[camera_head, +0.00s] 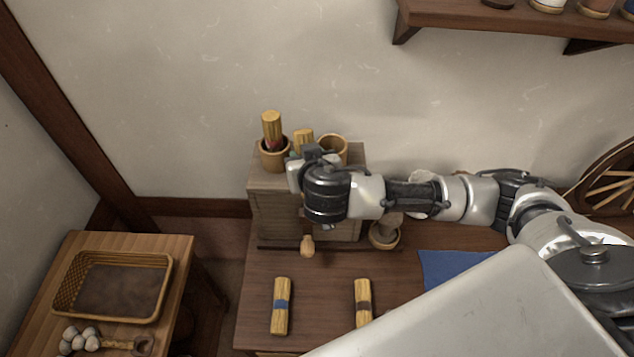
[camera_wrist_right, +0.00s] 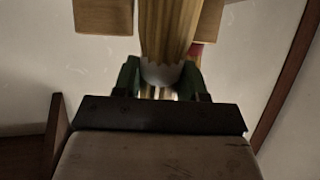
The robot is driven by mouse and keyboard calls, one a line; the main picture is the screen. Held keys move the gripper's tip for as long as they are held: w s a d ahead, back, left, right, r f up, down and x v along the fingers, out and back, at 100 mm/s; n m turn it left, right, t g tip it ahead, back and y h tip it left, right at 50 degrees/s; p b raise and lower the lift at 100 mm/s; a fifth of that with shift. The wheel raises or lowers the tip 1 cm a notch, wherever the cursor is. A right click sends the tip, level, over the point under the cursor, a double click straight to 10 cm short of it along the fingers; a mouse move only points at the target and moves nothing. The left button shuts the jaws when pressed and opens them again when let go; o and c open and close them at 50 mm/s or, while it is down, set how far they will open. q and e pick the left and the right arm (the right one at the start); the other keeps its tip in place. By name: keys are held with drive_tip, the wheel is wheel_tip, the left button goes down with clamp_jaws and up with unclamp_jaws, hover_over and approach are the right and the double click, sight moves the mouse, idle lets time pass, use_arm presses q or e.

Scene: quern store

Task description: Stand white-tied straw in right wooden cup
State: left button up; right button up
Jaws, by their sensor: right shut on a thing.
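My right gripper (camera_wrist_right: 160,85) is shut on the white-tied straw (camera_wrist_right: 167,35). The white tie (camera_wrist_right: 161,74) sits between the fingers in the right wrist view. In the head view the straw's top (camera_head: 303,137) shows above the gripper (camera_head: 312,153), between the two cups. The right wooden cup (camera_head: 333,146) stands on the small cabinet and its rim shows just right of the gripper. The straw appears to be outside it. The left wooden cup (camera_head: 269,157) holds a red-tied straw bundle (camera_head: 271,129). My right wrist hides part of the cabinet top. My left gripper is out of view.
The small cabinet (camera_head: 268,182) stands against the wall on a brown table. Blue-tied (camera_head: 282,305) and brown-tied (camera_head: 363,302) bundles lie in front. A mortar (camera_head: 384,236) and blue cloth (camera_head: 457,268) are to the right. A wicker tray (camera_head: 78,270) stands left.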

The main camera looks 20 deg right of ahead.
drive_tip(key=shift+m+t+h, duration=0.5)
drive_tip(key=shift+t+h, duration=0.3)
drive_tip(key=w+r+p, duration=0.1)
drive_tip(key=r, duration=0.1)
drive_tip(key=w+d+r+p, duration=0.1)
drive_tip(key=r, duration=0.1)
drive_tip(key=w+d+r+p, duration=0.1)
drive_tip(key=r, duration=0.1)
drive_tip(key=shift+w+d, duration=0.25)
drive_tip(key=shift+w, duration=0.15)
use_arm(q)
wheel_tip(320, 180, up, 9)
drive_tip(key=p, duration=0.4)
use_arm(e)
drive_tip(key=d+r+m+t+h, duration=0.2)
drive_tip(key=d+r+h, duration=0.1)
drive_tip(key=d+r, duration=0.25)
use_arm(q)
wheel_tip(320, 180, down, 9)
drive_tip(key=b, duration=0.8)
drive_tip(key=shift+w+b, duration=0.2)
drive_tip(key=shift+b, duration=0.1)
use_arm(e)
wheel_tip(320, 180, down, 10)
drive_tip(key=shift+w+f+h, duration=0.25)
drive_tip(key=shift+w+h, duration=0.1)
drive_tip(key=shift+h, duration=0.05)
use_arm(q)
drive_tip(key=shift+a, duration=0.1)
